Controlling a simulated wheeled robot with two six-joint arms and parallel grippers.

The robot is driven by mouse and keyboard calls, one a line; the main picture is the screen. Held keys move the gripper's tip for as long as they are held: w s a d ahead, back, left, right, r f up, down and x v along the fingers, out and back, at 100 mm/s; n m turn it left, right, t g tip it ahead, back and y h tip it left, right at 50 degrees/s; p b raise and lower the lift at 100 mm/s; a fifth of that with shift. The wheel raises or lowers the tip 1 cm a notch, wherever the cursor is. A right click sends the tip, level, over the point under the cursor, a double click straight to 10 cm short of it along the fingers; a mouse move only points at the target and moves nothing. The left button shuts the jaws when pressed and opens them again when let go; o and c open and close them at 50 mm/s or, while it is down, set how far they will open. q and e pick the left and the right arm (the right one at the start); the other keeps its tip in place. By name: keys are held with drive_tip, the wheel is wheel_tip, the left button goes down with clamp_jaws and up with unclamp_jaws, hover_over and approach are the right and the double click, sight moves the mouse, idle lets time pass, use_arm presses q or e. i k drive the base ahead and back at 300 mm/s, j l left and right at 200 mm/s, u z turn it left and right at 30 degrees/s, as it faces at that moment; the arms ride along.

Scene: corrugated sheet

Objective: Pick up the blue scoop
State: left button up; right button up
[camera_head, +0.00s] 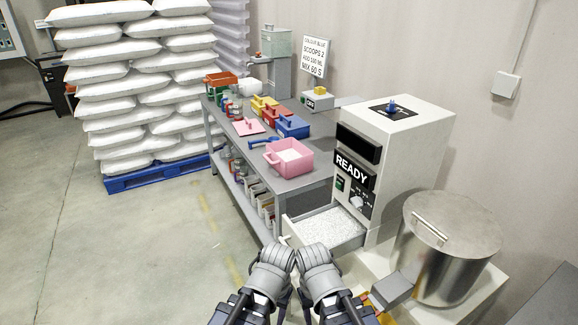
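The blue scoop (263,142) lies on the grey table top (305,184), just behind and left of an open pink container (288,163) holding white material. My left gripper (273,257) and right gripper (314,255) are side by side at the bottom middle, in front of the machine's drawer and well apart from the scoop. Their fingertips are not clearly visible, so I cannot tell whether they are open or shut. No held object shows at either one.
The floor at left is clear.

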sight(272, 139)
drive_tip(key=z, duration=0.3)
drive_tip(key=i+j+z, duration=0.15)
drive_tip(key=j+z, duration=0.15)
drive_tip(key=z, duration=0.15)
drive_tip(key=i+j+z, duration=0.1)
drive_tip(key=j+z, duration=0.2)
drive_tip(key=z, duration=0.2)
drive_tip(key=i+j+z, duration=0.1)
drive_tip(key=j+z, duration=0.2)
drive_tip(key=j, duration=0.9)
drive_tip(key=j+z, duration=0.3)
drive_tip(key=j, duration=1.5)
drive_tip(key=k+j, duration=0.1)
drive_tip(key=j, duration=0.55)
